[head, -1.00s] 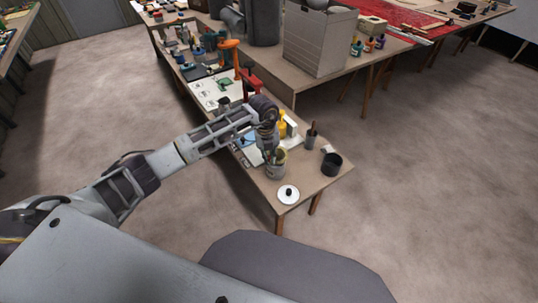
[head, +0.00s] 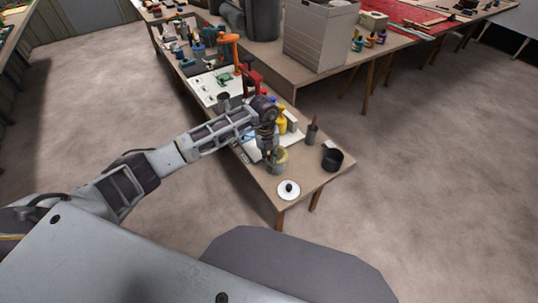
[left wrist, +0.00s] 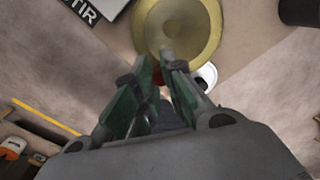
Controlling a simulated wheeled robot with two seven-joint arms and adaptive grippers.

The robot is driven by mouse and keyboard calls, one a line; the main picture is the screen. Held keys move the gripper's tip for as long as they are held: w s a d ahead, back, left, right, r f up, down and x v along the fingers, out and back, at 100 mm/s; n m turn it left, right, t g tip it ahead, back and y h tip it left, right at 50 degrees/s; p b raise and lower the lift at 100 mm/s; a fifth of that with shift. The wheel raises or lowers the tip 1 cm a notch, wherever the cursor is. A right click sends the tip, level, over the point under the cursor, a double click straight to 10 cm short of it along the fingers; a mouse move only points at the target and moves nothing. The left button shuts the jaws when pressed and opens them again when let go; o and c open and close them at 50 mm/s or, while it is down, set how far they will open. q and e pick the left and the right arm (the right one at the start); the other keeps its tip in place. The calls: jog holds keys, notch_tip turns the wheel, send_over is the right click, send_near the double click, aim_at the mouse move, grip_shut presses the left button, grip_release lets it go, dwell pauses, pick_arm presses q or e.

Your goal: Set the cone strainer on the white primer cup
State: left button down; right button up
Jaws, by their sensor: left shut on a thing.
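The cone strainer (left wrist: 205,40) shows in the left wrist view as a round yellowish rim with a paler middle. My left gripper (left wrist: 171,58) has its green-padded fingers close together at the near side of this rim, shut on it. My right gripper is not in view.
A black pot (head: 332,160) and a small container with a brush (head: 312,134) stand to the right. Yellow bottles (head: 281,122) stand behind. The floor to the right is clear.

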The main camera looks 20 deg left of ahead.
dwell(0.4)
pick_arm(q)
jog(key=c, duration=0.9)
grip_release()
jog(key=shift+c, duration=0.2)
jog(key=shift+r, duration=0.15)
jog(key=shift+r+p, duration=2.5)
jog(key=shift+r, duration=0.9)
